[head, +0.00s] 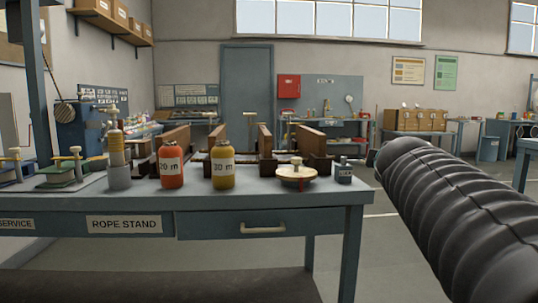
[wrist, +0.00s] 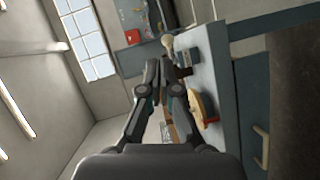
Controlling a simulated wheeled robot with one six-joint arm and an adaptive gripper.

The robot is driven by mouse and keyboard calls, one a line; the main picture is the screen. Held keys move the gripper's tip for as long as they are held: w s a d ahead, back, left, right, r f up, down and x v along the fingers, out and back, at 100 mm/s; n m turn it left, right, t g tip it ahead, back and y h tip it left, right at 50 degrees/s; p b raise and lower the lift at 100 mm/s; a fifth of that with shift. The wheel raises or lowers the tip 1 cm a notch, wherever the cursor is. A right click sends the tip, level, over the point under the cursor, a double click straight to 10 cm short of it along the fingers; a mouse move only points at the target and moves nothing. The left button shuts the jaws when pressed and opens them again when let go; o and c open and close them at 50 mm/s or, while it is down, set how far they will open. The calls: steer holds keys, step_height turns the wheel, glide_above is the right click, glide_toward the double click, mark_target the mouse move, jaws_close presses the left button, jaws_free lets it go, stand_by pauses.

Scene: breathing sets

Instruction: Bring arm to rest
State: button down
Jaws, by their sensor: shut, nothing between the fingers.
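My gripper (wrist: 160,68) is in the wrist view, its two dark fingers brought together at the tips with nothing between them. It is raised and clear of the bench in that view. In the head view, my dark ribbed arm (head: 455,220) fills the lower right, to the right of the bench, and the gripper itself is out of sight. The wrist picture is tilted, so the bench (wrist: 222,60) runs up its right side.
The blue bench (head: 270,191) holds an orange bottle (head: 171,168), a yellow bottle (head: 222,168), a round wooden-topped piece (head: 297,175) and a small dark block (head: 343,171). Wooden dividers (head: 306,143) stand behind them. Floor right of the bench is open.

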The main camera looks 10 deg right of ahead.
stand_by(0.4)
steer(key=s+a+f+m+g+y, duration=0.1)
steer(key=s+a+f+m+g, duration=0.2)
steer(key=f, duration=0.5)
steer(key=s+a+f+m+g+y, duration=0.1)
steer(key=s+f+m+g+y, duration=0.15)
steer(key=f+m, duration=0.5)
steer(key=s+a+f+g+y, duration=0.2)
steer(key=s+a+f+y, duration=0.2)
steer(key=s+a+f, duration=1)
steer(key=a+f, duration=0.2)
steer(key=a, duration=0.1)
steer(key=shift+s+a+n+g+y, duration=0.2)
steer(key=shift+a+n+g+y, duration=0.05)
steer(key=shift+n+g+y, duration=0.1)
steer(key=shift+d, duration=0.1)
